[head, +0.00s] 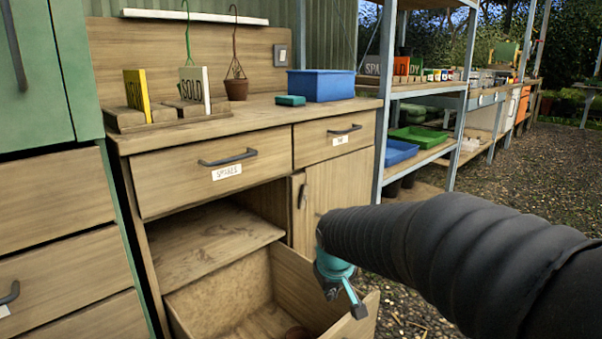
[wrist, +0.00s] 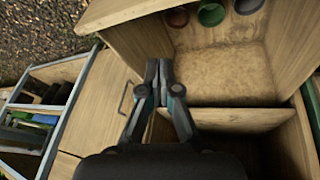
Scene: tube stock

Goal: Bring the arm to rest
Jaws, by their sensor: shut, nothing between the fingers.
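My arm reaches in from the right in the head view, over the open lower drawer (head: 290,280) of a wooden bench. My gripper (head: 356,308) points downward close to the drawer's front panel, and its far side is partly hidden. In the wrist view my gripper (wrist: 158,78) has its two fingertips together with nothing between them. It is above the edge of the open drawer (wrist: 235,70), apart from the pots in it.
In the wrist view a green pot (wrist: 211,13) and two others lie at the drawer's far end. The bench top (head: 255,120) holds a blue tub (head: 320,85), a green sponge (head: 291,100) and sign cards. Metal shelving (head: 425,90) stands right; gravel (head: 500,165) is open beyond.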

